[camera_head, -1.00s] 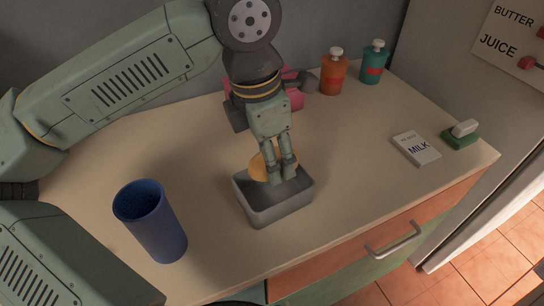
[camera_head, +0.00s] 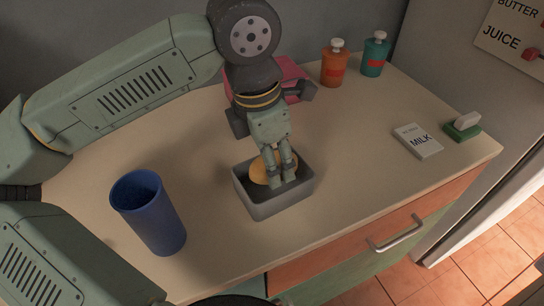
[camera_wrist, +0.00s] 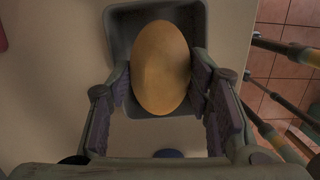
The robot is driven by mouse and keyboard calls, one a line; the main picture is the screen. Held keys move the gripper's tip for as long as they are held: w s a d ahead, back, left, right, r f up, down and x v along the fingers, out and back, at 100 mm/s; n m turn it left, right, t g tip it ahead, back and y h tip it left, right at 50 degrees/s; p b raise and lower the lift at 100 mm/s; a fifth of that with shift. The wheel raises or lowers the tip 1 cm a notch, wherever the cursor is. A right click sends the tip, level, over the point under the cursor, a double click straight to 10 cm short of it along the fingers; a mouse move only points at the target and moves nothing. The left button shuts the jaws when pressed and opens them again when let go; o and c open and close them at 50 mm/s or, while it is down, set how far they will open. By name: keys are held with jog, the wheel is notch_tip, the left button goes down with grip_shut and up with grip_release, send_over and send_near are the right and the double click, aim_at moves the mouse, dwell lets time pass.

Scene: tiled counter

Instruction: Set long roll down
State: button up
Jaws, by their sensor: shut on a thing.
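The long roll (camera_wrist: 160,68) is a golden-brown oval. My gripper (camera_wrist: 162,95) is shut on it, with one finger at each side, in the wrist view. In the head view the roll (camera_head: 260,171) shows partly behind the fingers of my gripper (camera_head: 281,178). A grey open bin (camera_head: 279,208) stands on the counter below, and the roll and fingertips are at or inside its opening. The bin (camera_wrist: 117,22) shows behind the roll in the wrist view. Whether the roll touches the bin's floor cannot be told.
A blue cup (camera_head: 149,213) stands to the left of the bin. An orange bottle (camera_head: 334,65), a teal bottle (camera_head: 375,55) and a pink object (camera_head: 294,75) are at the back. A milk card (camera_head: 417,141) and a green-and-white block (camera_head: 463,127) lie at the right. The counter (camera_head: 350,150) is clear right of the bin.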

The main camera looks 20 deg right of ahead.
aim_at(262, 161)
jog(key=o, duration=1.2)
jog(key=shift+o, duration=0.2)
jog(key=shift+r+p, duration=0.55)
jog(key=shift+p, duration=0.05)
notch_tip(262, 161, up, 12)
jog(key=a+b, duration=0.1)
jog(key=shift+a, duration=0.4)
